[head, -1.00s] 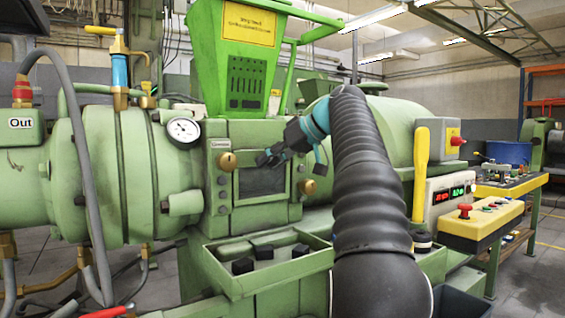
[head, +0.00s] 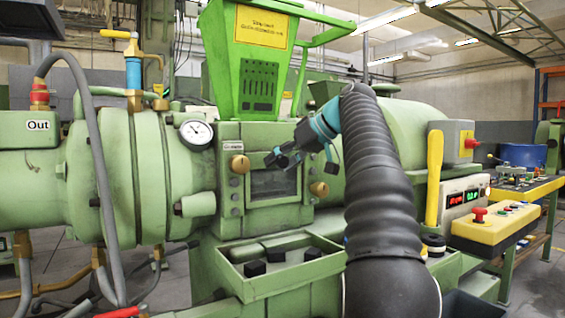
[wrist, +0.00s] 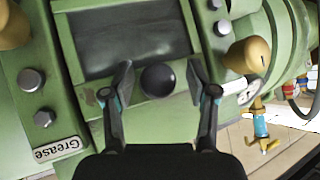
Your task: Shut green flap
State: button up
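The green machine (head: 226,220) has a dark rectangular opening or pane (head: 276,184) in a green frame on its front. It also shows at the top of the wrist view (wrist: 130,42). Which part is the flap, and whether it is open, I cannot tell for sure. A black round knob (wrist: 158,80) sits on the green strip along the pane's edge. My gripper (wrist: 163,75) is open, with one finger on each side of the knob. Contact with it is not visible. In the head view my gripper (head: 276,158) is at the pane's upper edge.
Brass knobs flank the pane, one at left (head: 240,166) and one at right (head: 319,189). A pressure gauge (head: 196,132) is to the left. A green tray with black blocks (head: 234,279) juts out below. A green hopper (head: 255,85) stands above. A yellow lever (head: 434,178) is at right.

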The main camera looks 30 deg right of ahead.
jog(key=shift+d, duration=0.1)
jog(key=shift+v, duration=2.45)
jog(key=s+d, duration=0.6)
jog(key=s, duration=0.4)
jog(key=shift+d, duration=0.25)
jog(key=shift+s, duration=0.1)
